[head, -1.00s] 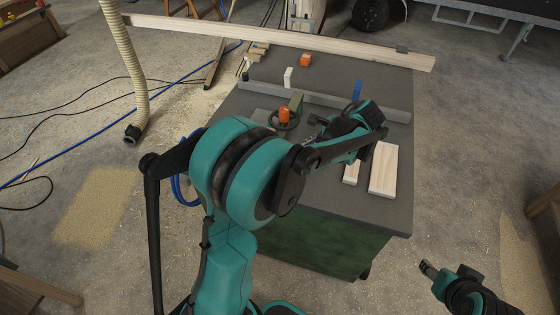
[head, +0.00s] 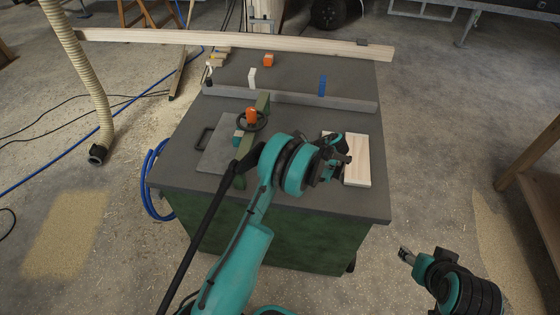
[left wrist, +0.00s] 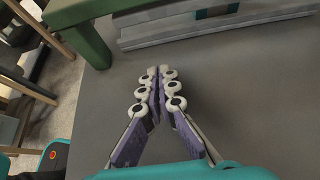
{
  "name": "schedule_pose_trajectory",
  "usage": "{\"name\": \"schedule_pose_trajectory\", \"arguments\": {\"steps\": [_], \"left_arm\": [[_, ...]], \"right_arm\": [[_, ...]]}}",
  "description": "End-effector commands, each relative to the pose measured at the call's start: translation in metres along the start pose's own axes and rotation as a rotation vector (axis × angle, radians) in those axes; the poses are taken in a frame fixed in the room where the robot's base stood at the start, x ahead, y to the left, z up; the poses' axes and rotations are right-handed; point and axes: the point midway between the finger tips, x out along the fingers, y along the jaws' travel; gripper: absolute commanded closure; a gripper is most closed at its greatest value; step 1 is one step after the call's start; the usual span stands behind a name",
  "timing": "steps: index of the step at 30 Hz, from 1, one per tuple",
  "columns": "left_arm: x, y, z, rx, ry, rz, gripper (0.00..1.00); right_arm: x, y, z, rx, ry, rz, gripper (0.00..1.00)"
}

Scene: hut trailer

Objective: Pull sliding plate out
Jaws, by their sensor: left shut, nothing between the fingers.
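The sliding plate (head: 218,148), a flat grey sheet with a black handle (head: 203,139) on its left side, lies on the dark worktable (head: 330,205). A green arm (head: 243,160) with an orange knob (head: 252,116) crosses over its right part. My left gripper (head: 340,158) is to the right of the plate, apart from it, beside the pale boards. In the left wrist view its fingers (left wrist: 158,88) are together and empty over the grey tabletop. My right gripper (head: 404,253) is off the table at lower right; its finger opening is too small to tell.
A long grey fence (head: 300,98) crosses the table, with white and blue pieces near it. A pale board (head: 357,160) lies at the right. A long plank (head: 230,40) spans the far edge. Blue hose (head: 153,185) hangs at the left edge.

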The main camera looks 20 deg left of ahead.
Motion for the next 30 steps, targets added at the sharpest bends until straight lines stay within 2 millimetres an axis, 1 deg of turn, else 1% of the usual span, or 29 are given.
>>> {"name": "schedule_pose_trajectory", "arguments": {"steps": [1, 5, 6, 12, 17, 26, 28, 30], "left_arm": [[0.014, 0.001, -0.002, -0.002, 0.000, 0.003, 1.00], [0.040, 0.001, -0.002, -0.003, 0.000, 0.002, 1.00], [0.047, 0.001, 0.001, -0.002, -0.001, 0.002, 1.00], [0.068, 0.000, 0.015, -0.002, 0.000, 0.001, 1.00], [0.073, 0.000, 0.020, -0.001, 0.000, -0.001, 1.00], [0.073, 0.000, 0.021, -0.001, 0.000, -0.001, 1.00], [0.075, 0.000, 0.022, -0.001, 0.000, 0.000, 1.00], [0.082, 0.000, 0.025, -0.002, 0.000, 0.002, 1.00]], "right_arm": [[0.005, 0.000, 0.004, 0.000, 0.000, 0.000, 0.48], [0.011, 0.000, 0.008, 0.000, 0.000, 0.000, 0.48], [0.013, 0.000, 0.009, 0.000, 0.000, 0.000, 0.48], [0.019, 0.000, 0.013, 0.000, 0.000, 0.000, 0.48], [0.020, 0.000, 0.014, 0.000, 0.000, 0.000, 0.48], [0.020, 0.000, 0.014, 0.000, 0.000, 0.000, 0.48], [0.020, 0.000, 0.014, 0.000, 0.000, 0.000, 0.48], [0.021, 0.000, 0.015, 0.000, 0.000, 0.000, 0.48]]}}
